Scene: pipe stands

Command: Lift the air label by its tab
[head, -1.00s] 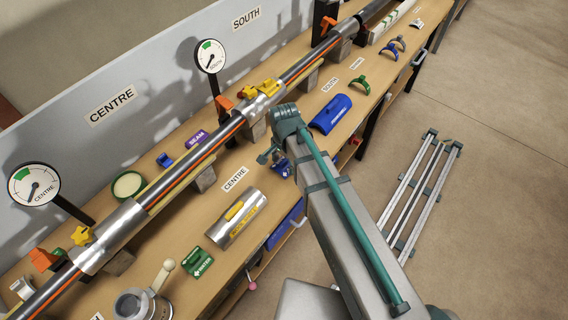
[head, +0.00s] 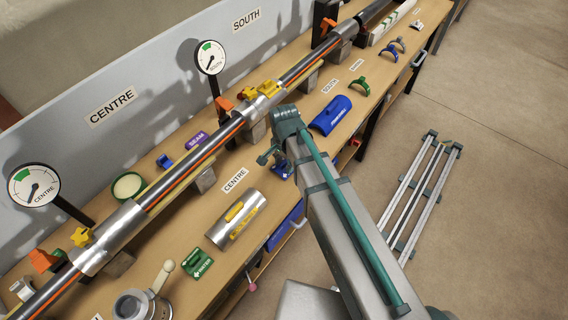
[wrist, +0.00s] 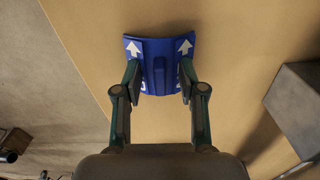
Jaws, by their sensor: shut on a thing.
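The air label is a blue curved plate with white arrows and a raised tab in its middle. It shows in the wrist view (wrist: 160,50), upper middle, and partly in the head view (head: 283,170) beside the end of my arm. My gripper (wrist: 160,78) has one finger on each side of the tab and is shut on the label. In the head view the gripper (head: 268,156) is small and partly hidden by my arm. I cannot tell whether the label touches the bench top.
A silver sleeve with a yellow mark (head: 236,219) and a green water label (head: 195,262) lie to the left. A blue saddle piece (head: 331,116) lies to the right. The long pipe (head: 190,160) on stands runs behind. Bare bench lies around the label.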

